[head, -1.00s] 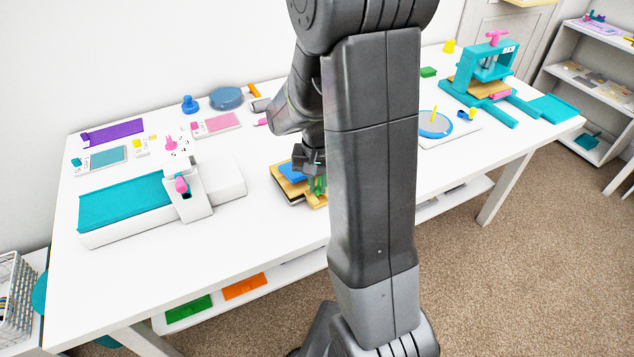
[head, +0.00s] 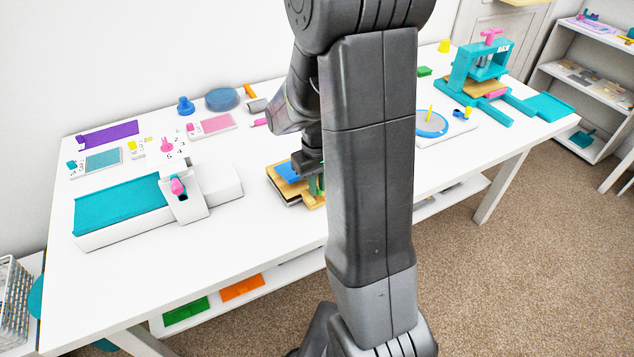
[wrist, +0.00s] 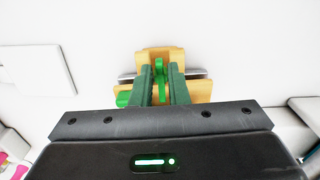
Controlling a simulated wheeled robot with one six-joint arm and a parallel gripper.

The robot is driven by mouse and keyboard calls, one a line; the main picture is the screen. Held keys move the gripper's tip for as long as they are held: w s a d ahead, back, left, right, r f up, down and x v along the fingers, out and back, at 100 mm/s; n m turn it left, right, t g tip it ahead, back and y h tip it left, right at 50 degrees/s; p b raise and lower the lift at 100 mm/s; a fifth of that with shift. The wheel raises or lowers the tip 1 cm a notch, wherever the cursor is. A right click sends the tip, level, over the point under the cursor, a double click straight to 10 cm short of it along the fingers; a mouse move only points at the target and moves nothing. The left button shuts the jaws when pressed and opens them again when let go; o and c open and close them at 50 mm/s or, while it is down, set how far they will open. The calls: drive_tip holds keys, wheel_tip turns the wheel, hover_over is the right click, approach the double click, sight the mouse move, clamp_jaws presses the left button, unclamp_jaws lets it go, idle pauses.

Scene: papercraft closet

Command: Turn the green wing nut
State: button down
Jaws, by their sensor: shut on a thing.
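A small wooden press (head: 283,192) with tan boards and a blue piece (head: 287,171) lies on the white table, partly hidden behind my arm. In the wrist view its tan board (wrist: 198,90) shows beyond my gripper (wrist: 160,72). The green wing nut (wrist: 159,67) stands between the two dark green fingers, which are shut on it. A second green wing nut (wrist: 123,98) shows to the left of the fingers, partly hidden by my gripper body. In the head view the fingertips are mostly hidden by my arm.
A white and teal roller bed (head: 120,207) stands on the table at left. A teal screw press (head: 480,75) and a round blue plate (head: 432,124) stand at right. The table between the roller bed and the wooden press is clear.

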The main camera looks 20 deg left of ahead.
sight(318, 186)
idle(0.4)
drive_tip(key=c, duration=1.6)
unclamp_jaws()
drive_tip(key=shift+o, duration=0.2)
wheel_tip(318, 186, up, 14)
drive_tip(key=shift+p, duration=0.45)
drive_tip(key=shift+f, duration=0.15)
wheel_tip(318, 186, down, 14)
drive_tip(key=shift+r+b, duration=0.15)
drive_tip(key=shift+b, duration=0.35)
drive_tip(key=shift+r, duration=0.1)
